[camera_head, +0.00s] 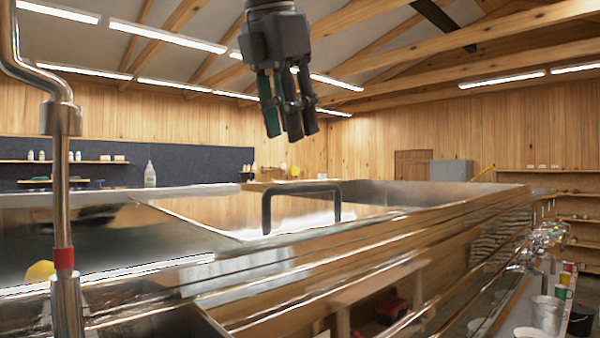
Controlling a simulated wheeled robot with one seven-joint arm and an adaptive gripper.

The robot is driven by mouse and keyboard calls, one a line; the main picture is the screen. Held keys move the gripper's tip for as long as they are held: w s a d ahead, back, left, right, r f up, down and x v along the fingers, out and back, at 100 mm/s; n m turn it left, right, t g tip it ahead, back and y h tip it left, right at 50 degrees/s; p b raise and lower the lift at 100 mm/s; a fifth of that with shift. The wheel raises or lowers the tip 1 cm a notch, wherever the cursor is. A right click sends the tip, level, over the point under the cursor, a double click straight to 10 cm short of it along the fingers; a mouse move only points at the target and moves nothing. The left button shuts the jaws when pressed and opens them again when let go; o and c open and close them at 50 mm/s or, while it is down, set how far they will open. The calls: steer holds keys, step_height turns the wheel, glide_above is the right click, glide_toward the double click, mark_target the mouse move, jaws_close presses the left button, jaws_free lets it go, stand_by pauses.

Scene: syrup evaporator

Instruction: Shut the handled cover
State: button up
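A dark arched handle (302,187) stands up from a shiny metal cover (215,213) on the large steel evaporator. The cover reflects the wood and lights, so its edges and whether it lies fully flat are hard to tell. My gripper (290,135) hangs from the top of the picture with its dark fingers pointing down. It appears above the handle, with a visible gap, and does not touch it. The fingers look close together from this side, and their opening is unclear. I see nothing held between them.
A bent metal pipe (62,180) with a red band rises at the left front. The evaporator's long steel side (380,255) runs to the back right. A bench with cups and a pail (547,314) stands at the right. The air around my gripper is clear.

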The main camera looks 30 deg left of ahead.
mark_target(302, 187)
steer(key=p+x, duration=0.2)
steer(key=x, duration=0.7)
steer(key=shift+w+d+f, duration=0.1)
steer(key=shift+w, duration=0.05)
jaws_close()
